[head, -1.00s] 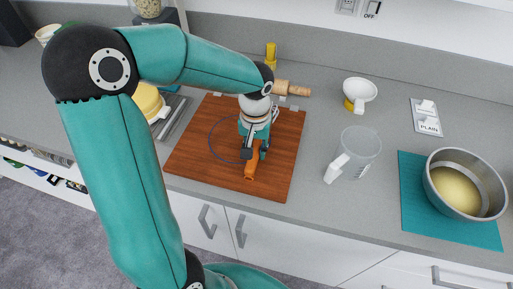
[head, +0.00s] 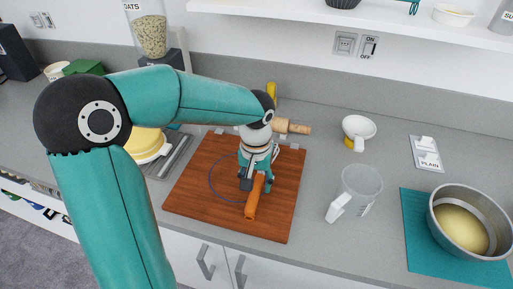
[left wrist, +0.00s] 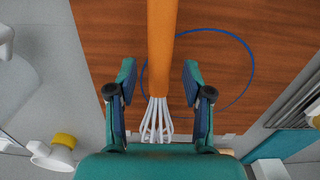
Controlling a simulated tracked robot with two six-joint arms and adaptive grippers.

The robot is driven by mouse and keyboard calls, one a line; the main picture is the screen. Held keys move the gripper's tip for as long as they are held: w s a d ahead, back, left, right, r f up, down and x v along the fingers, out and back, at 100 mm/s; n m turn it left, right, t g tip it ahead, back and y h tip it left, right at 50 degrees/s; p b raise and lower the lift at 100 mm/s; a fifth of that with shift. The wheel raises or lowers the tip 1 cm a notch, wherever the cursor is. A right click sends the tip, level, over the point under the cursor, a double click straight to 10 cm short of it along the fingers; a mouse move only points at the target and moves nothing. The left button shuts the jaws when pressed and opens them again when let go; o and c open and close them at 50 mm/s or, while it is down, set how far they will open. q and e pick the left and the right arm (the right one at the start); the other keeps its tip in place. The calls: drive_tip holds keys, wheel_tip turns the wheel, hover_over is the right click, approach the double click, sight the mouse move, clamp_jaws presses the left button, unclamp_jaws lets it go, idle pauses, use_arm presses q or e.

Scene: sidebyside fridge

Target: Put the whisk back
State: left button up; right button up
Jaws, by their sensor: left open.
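The whisk (head: 252,201) has an orange handle and lies on the brown wooden board (head: 190,190). In the left wrist view its handle (left wrist: 161,45) runs between my fingers, with its white wire loops (left wrist: 157,120) nearer the palm. My left gripper (head: 254,184) is open over the whisk; the left wrist view shows a gap on both sides of the handle between the fingers (left wrist: 159,76). A thin blue ring (left wrist: 251,58) is marked on the board beside the handle. My right gripper is not in view.
A yellow item (head: 150,145) stands left. The counter's front edge is close.

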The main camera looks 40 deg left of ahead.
use_arm(q)
wheel_tip(320, 180, up, 14)
drive_tip(key=shift+w+a, duration=0.2)
drive_tip(key=shift+a, duration=0.05)
